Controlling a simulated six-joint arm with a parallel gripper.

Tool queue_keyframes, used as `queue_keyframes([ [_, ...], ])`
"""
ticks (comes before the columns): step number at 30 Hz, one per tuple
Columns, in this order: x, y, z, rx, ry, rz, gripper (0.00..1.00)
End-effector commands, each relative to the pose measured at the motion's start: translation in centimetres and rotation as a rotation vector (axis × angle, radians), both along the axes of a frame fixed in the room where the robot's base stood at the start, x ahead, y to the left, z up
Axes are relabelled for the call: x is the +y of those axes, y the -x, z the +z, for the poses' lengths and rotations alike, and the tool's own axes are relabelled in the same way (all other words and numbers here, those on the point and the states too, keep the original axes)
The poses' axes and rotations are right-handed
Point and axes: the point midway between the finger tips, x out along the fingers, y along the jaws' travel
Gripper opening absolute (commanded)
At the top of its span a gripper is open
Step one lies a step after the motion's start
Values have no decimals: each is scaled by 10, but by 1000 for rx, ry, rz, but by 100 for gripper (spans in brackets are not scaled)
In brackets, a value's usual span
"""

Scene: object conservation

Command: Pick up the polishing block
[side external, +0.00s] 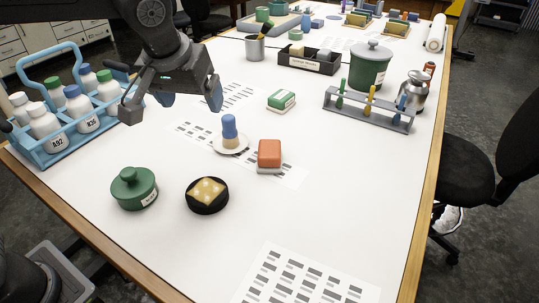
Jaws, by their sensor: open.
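Which item is the polishing block is not labelled. An orange-red block on a pale grey base (269,153) sits on a printed sheet mid-table and may be it. Just left of it, a blue-topped piece with a tan lower part (229,128) stands upright on a small white dish (219,149). A green and white block with a label (281,101) lies farther back. My gripper (174,103) is open and empty above the table, left of and behind these items, beside the bottle rack.
A blue rack (60,152) of white bottles stands at the left edge. A green lidded pot (134,188) and a black round dish with a yellowish piece (207,195) are in front. A grey rack (368,112) stands right.

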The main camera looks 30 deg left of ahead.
Motion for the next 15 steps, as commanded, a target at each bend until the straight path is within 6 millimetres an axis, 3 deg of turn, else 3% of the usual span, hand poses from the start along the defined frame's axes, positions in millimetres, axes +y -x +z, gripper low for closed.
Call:
queue_keyframes([
  [3,-39,-36,-15,8,-12,66,85],
  [7,-73,-61,-32,1,-20,136,85],
  [12,-98,-77,-46,-12,-25,192,85],
  [15,-102,-81,-52,-14,-27,203,85],
])
